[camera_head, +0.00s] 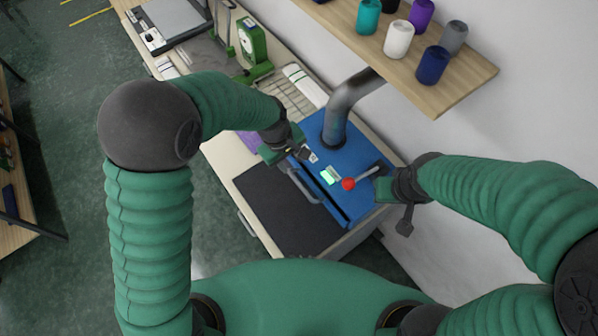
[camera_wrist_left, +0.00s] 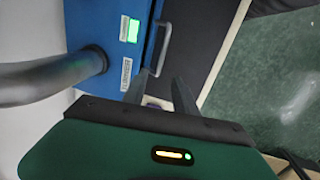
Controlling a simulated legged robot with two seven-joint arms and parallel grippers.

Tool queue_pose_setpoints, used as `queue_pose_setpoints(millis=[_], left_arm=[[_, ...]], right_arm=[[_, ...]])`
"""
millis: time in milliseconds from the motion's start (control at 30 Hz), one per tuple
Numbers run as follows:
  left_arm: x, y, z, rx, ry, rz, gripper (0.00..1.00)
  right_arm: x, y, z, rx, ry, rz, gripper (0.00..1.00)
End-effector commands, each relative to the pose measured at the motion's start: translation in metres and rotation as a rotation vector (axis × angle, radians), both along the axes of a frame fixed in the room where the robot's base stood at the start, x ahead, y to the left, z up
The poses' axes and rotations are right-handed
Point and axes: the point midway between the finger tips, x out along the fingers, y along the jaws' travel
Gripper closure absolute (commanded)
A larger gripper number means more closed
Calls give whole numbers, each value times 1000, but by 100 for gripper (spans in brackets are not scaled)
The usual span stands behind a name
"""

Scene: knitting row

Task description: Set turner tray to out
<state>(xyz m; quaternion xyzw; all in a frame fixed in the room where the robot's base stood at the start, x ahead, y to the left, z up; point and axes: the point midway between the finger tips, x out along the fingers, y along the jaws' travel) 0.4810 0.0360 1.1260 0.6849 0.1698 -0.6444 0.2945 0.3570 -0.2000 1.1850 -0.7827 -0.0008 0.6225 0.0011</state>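The turner is a blue machine (camera_head: 349,151) with a grey pipe (camera_head: 345,107), a lit green display (camera_head: 328,176) and a red-knobbed lever (camera_head: 348,184). A grey bar handle (camera_head: 305,187) runs along its front edge, beside a flat black surface (camera_head: 275,205); I cannot tell how far out the tray is. My left gripper (camera_head: 305,155) is over the machine's front left part. In the left wrist view, its fingers (camera_wrist_left: 160,92) are apart, with the handle (camera_wrist_left: 161,48) beyond them and no contact visible. My right gripper (camera_head: 404,215) hangs right of the machine; its fingers are unclear.
A wooden shelf (camera_head: 468,82) with several coloured cylinders overhangs the back right. A green device (camera_head: 252,45) stands farther along the bench, and a purple item (camera_head: 249,141) lies partly behind my left gripper. The wall closes off the right side; floor (camera_head: 62,150) is open at left.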

Motion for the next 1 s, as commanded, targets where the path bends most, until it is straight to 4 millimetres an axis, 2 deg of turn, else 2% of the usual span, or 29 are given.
queue_pose_setpoints(millis=[167, 500, 600, 767, 1000], left_arm=[[1, -3, -35, 2, 7, -3, 66], [12, -16, -122, 3, 4, -4, 66], [14, -19, -142, 3, 1, -5, 66], [16, -22, -159, 2, -1, -4, 66], [18, -22, -163, 2, -2, -4, 66]], right_arm=[[-1, 0, 8, 0, 1, 0, 80], [0, 0, 32, 0, 1, 0, 80], [0, 0, 37, 0, 1, 0, 80], [0, 0, 39, 0, 1, 0, 80], [0, 0, 39, 0, 1, 0, 80]])
